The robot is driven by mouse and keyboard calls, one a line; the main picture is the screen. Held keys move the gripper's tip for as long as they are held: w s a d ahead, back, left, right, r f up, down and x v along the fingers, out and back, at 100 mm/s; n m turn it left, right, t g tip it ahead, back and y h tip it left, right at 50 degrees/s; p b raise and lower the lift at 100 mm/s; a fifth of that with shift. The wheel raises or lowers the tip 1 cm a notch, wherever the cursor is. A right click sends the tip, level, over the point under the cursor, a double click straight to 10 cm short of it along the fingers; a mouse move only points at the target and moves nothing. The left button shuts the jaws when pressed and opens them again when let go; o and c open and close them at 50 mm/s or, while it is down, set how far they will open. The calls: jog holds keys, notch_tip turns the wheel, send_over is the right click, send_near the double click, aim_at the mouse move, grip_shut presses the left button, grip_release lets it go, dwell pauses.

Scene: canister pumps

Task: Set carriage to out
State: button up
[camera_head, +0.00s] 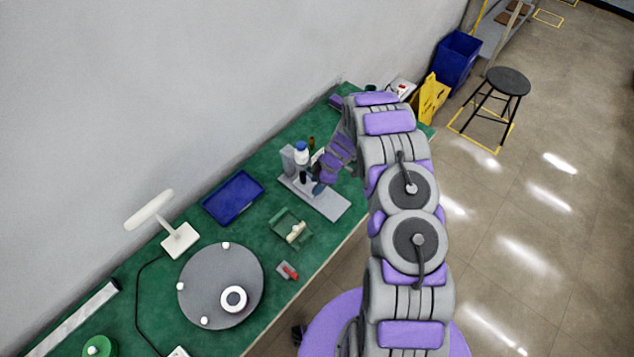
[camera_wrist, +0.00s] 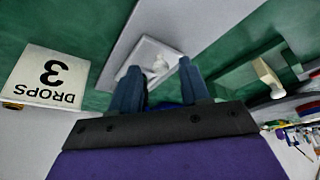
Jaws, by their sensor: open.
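The pump station (camera_head: 303,165) stands on the green bench, with a grey upright, a white bottle with a blue cap (camera_head: 301,148) and a flat light-grey base plate (camera_head: 328,205). My gripper (camera_head: 318,188) is at the base plate, close to the right of the upright. In the wrist view my gripper (camera_wrist: 161,82) is open, its two blue-grey fingers apart. A white square piece with a rounded knob (camera_wrist: 158,66), possibly the carriage, lies on the grey plate just beyond and between the fingertips. Whether they touch it cannot be told. My purple arm partly hides the station.
A white card reading "DROPS 3" (camera_wrist: 46,76) lies at the left in the wrist view. A green tray (camera_head: 291,219) with a beige piece, a blue tray (camera_head: 233,197), a grey turntable (camera_head: 205,285) and a white lamp (camera_head: 179,240) share the bench.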

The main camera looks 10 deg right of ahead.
jog(key=shift+c, duration=0.3)
grip_shut()
dwell(0.4)
